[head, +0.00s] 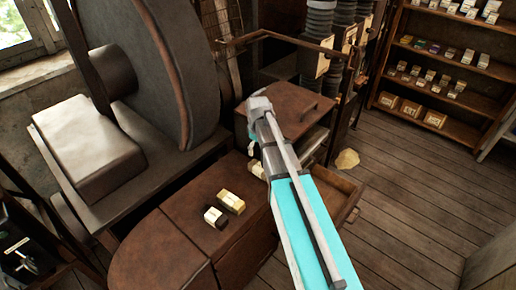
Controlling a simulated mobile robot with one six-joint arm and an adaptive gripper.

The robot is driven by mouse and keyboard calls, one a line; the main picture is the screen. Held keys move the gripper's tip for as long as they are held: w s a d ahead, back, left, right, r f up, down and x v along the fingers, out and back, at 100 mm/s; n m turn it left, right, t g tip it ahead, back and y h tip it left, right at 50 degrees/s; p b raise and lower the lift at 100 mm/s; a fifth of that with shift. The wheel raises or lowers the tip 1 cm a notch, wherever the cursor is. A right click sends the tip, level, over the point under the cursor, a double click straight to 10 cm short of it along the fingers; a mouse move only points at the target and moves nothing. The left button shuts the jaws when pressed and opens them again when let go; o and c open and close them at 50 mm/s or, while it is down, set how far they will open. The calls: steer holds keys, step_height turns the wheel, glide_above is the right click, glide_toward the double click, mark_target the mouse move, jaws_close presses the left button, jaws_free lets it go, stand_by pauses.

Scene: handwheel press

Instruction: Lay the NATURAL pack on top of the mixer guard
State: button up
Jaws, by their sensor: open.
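A cream-yellow pack (231,201) and a dark pack with a pale label (215,217) lie side by side on the brown bench top. Another pale pack (255,168) is partly hidden behind my arm. The labels are too small to read, so I cannot tell which is NATURAL. A flat brown cover (288,108) behind my wrist may be the mixer guard; its top looks bare apart from a handle. My gripper (252,149) points down near the partly hidden pack, mostly hidden by my wrist. It is open, and I see nothing held in it.
A large dark wheel (180,70) and a pale block (88,145) stand at the left. An open drawer (336,194) juts out right of my arm. A metal rail and dark columns (318,50) rise behind the cover. Shelves (450,75) hold several packs.

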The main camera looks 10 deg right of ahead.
steer(key=shift+r+p, duration=0.5)
steer(key=shift+r, duration=0.3)
steer(key=s+a+m, duration=0.1)
steer(key=s+m, duration=0.6)
steer(key=s, duration=1.1)
steer(key=shift+s, duration=0.2)
